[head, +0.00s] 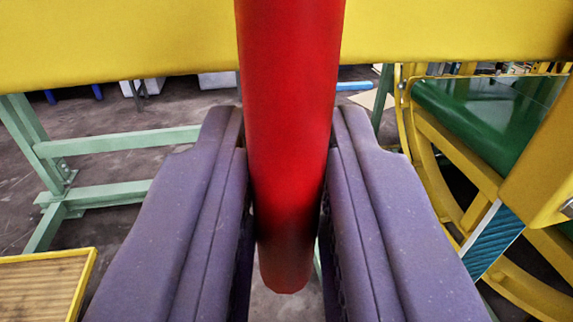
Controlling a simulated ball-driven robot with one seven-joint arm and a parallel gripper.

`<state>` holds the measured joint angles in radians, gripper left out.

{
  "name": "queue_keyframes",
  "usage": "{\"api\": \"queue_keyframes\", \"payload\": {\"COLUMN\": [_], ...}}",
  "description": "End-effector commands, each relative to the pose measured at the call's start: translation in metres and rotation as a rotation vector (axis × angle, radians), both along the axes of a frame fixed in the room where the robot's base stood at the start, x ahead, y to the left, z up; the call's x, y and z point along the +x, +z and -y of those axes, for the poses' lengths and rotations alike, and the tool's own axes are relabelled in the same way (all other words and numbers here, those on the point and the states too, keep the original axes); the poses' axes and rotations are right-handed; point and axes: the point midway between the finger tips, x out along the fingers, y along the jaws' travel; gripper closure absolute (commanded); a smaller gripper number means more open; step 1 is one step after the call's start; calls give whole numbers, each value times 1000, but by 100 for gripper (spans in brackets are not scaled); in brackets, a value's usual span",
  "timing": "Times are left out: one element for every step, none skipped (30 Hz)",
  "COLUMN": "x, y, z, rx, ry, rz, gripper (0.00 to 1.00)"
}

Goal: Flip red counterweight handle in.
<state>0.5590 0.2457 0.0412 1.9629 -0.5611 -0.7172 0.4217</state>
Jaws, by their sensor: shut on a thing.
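The red counterweight handle (289,110) is a smooth red bar in the middle of the head view. It runs from the top edge down between my fingers and ends in a rounded tip below. My gripper (287,190) has two purple-grey fingers, one on each side of the handle, and is shut on it near its lower end. The handle's upper end is cut off by the top of the picture, so what it is fixed to cannot be seen.
A wide yellow beam (120,40) crosses behind the handle. A pale green frame (120,140) stands at left, above a yellow-edged wooden platform (40,285). At right is a yellow curved structure (440,170) with a green panel (485,115). Dark floor shows between them.

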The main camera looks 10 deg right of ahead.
Motion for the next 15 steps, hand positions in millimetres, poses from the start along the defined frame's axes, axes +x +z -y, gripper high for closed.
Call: {"api": "queue_keyframes", "payload": {"x": [0, 0, 0, -1, -1, -1, -1, -1, -1, -1, -1, -1, -1, -1, -1], "y": [-2, -2, -2, -2, -2, -2, -2, -2, -2, -2, -2, -2, -2, -2, -1], "z": [1, 1, 1, 1, 1, 1, 1, 1, 1, 1, 1, 1, 1, 1, 1], "rx": [-4, -5, -5, -5, -6, -5, -5, -5, -5, -5, -5, -5, -5, -5, -4], "ry": [-1, -2, -2, -2, -2, -2, -2, -2, -2, -2, -2, -2, -2, -2, -2], "rz": [-5, -5, -5, -5, -5, -5, -5, -5, -5, -5, -5, -5, -5, -4, -4], "gripper": [100, 100, 100, 100, 100, 100, 100, 100, 100, 100, 100, 71, 64, 62, 62]}}
